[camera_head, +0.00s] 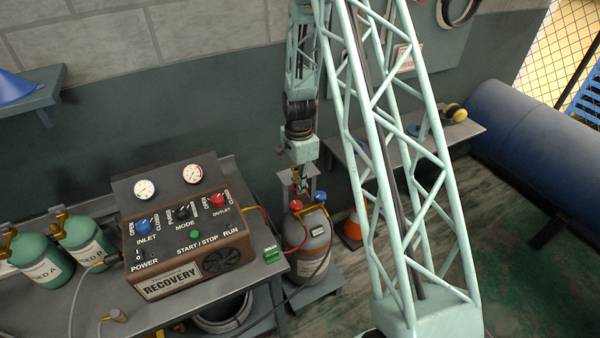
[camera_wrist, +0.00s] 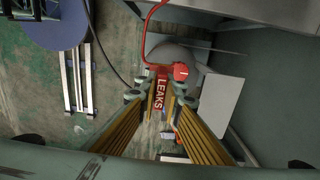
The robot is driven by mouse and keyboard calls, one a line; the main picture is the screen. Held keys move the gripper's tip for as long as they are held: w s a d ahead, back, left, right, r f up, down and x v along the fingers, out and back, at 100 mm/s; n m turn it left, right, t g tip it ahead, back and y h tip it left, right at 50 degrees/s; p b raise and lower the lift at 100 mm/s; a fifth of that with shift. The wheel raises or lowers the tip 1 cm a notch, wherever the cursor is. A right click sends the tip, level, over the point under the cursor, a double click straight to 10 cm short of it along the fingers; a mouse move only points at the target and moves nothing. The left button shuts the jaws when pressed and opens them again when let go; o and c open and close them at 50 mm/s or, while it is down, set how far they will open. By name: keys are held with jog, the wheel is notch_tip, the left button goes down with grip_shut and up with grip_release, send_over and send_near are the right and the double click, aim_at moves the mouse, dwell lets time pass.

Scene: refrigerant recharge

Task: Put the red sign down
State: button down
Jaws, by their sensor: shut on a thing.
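The red sign (camera_wrist: 160,92) with white "LEAKS" lettering stands between the fingers of my gripper (camera_wrist: 162,98) in the wrist view. The gripper is shut on it. I cannot make out the sign in the head view. In the wrist view, a red knob (camera_wrist: 181,71) and a red hose (camera_wrist: 144,40) show just beyond the sign. I cannot tell whether the sign touches anything below.
The brown recovery machine (camera_head: 185,235) stands on the bench left of my gripper, with a green block (camera_head: 272,253) at the bench edge. Green cylinders (camera_head: 40,262) stand further left. An orange cone (camera_head: 352,232) and a wall shelf (camera_head: 340,148) are to the right.

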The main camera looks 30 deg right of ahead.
jog(key=w+d, duration=0.2)
jog(key=w, duration=0.2)
jog(key=w+d+f+p, duration=0.1)
jog(key=w+d, duration=0.2)
jog(key=w, duration=0.2)
jog(key=w+d+p, duration=0.1)
jog(key=w+d, duration=0.1)
jog(key=w, duration=0.3)
jog(key=shift+w+d+f, duration=0.1)
jog(key=shift+d+f, duration=0.1)
jog(key=shift+f, duration=0.05)
jog(key=shift+f, duration=0.15)
jog(key=shift+f+p, duration=0.45)
jog(key=shift+f, duration=1.15)
jog(key=shift+f, duration=0.2)
jog(key=c, duration=2.8)
grip_release()
jog(key=shift+r, duration=0.2)
